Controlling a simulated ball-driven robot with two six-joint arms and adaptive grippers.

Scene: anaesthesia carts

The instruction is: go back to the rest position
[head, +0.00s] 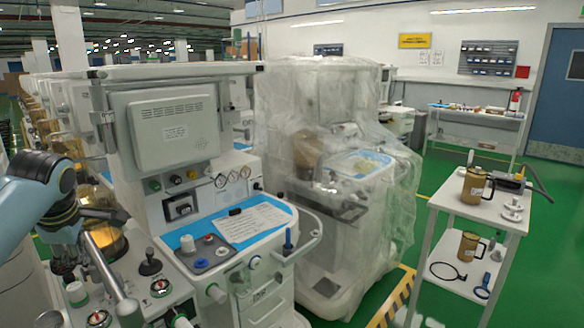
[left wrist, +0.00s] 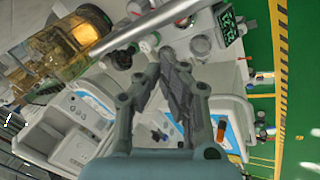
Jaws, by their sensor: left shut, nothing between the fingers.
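My left arm (head: 40,190) comes in from the left in the head view, over the near anaesthesia cart's left part. My left gripper (head: 112,214) is small and dark there, close to a grey metal bar (head: 108,268). In the left wrist view my left gripper (left wrist: 163,56) shows large, its two grey fingers closed together at the tips with nothing between them. The same kind of bar (left wrist: 150,27) crosses just beyond the fingertips; I cannot tell whether they touch. My right gripper is in neither view.
The near cart (head: 175,125) has a blue top with a paper (head: 250,221), knobs and a handle rail. A plastic-wrapped cart (head: 335,170) stands beside it. A white trolley (head: 480,205) with brown jugs is at the right. Green floor (head: 440,170) lies open between them.

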